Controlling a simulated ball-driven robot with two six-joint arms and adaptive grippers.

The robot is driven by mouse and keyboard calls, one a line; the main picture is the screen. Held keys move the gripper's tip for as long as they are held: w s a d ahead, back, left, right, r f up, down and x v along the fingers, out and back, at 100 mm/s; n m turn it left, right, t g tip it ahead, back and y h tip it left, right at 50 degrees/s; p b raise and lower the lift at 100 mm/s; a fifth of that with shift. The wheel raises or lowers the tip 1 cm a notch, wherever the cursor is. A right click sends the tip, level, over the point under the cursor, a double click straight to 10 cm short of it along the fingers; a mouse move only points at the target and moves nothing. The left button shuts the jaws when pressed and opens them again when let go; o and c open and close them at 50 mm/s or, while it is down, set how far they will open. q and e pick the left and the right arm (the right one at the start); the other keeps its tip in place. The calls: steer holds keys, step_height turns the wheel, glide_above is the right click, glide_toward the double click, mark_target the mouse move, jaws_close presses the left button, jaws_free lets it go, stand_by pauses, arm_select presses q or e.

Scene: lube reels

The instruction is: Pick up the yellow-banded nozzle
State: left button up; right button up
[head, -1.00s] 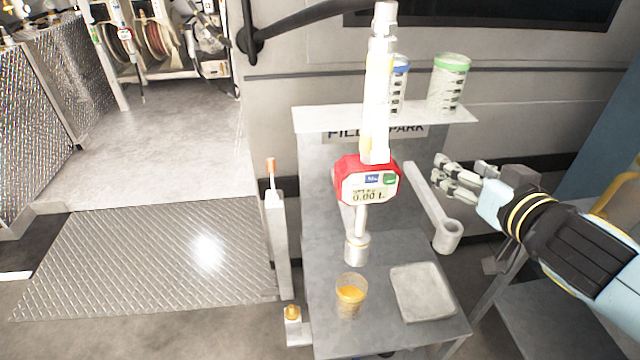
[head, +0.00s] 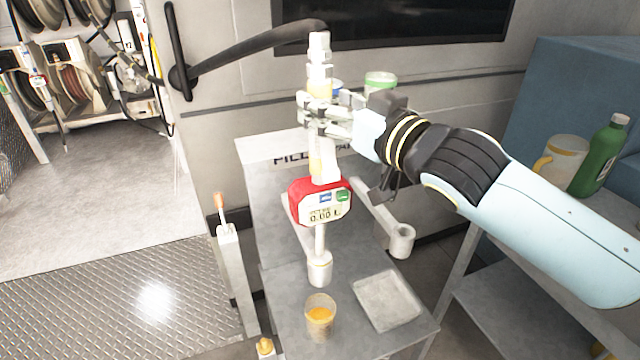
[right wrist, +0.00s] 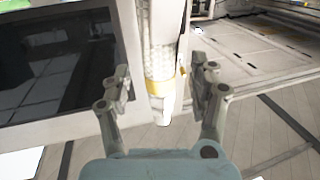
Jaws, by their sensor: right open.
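The yellow-banded nozzle (head: 329,170) stands upright over the fill stand, with a red meter (head: 320,203) showing a small display on its lower part and a hose at its top. My right gripper (head: 318,112) is open at the upper handle of the nozzle in the head view, its fingers overlapping it. In the right wrist view the nozzle's pale shaft and yellow band (right wrist: 160,86) lie between the two spread fingers, with gaps showing on both sides. My left gripper is not in view.
Below the nozzle tip stands a cup of amber liquid (head: 320,316) beside a square grey tray (head: 388,300). An empty arm-shaped holder (head: 400,240) is to the right. Open floor lies left.

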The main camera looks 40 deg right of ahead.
mark_target(319, 96)
steer(key=w, duration=0.3)
steer(key=shift+w+r+p, duration=0.1)
steer(key=shift+w+p, duration=0.1)
steer(key=shift+p, duration=0.1)
jaws_close()
steer(key=shift+s, duration=0.1)
stand_by(0.6)
